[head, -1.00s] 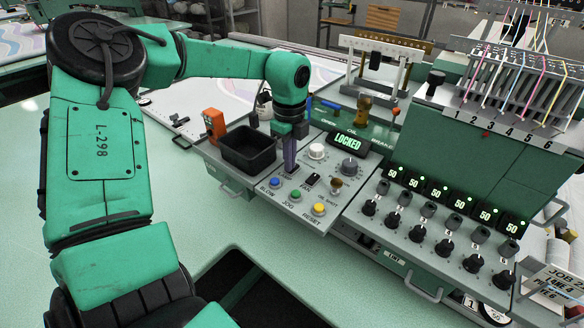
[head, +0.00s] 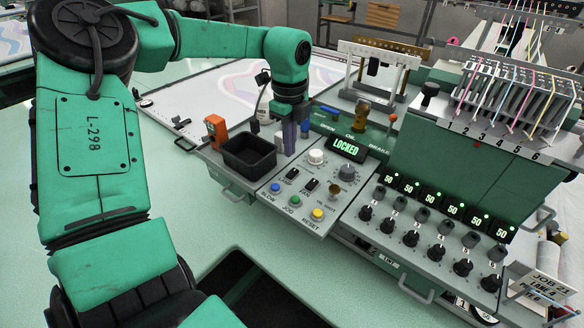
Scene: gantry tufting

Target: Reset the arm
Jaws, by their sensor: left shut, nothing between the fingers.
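My left arm comes in from the left, and its gripper (head: 290,143) points down over the back of the control panel (head: 262,188). Its fingers are shut and empty, just right of the black bin (head: 250,150). They look clear of the two black toggle switches (head: 302,180). The BLOW button (head: 276,188) is blue, the JOG button (head: 296,202) green and the RESET button (head: 318,214) yellow. The display (head: 345,147) reads LOCKED in green. My right gripper is not in view.
An orange device (head: 214,130) stands left of the bin. Right of the panel, a green console (head: 465,170) carries several black knobs and readouts of 50. Threads run through a rack (head: 515,95) above it. The pale green surface (head: 190,235) in front is bare.

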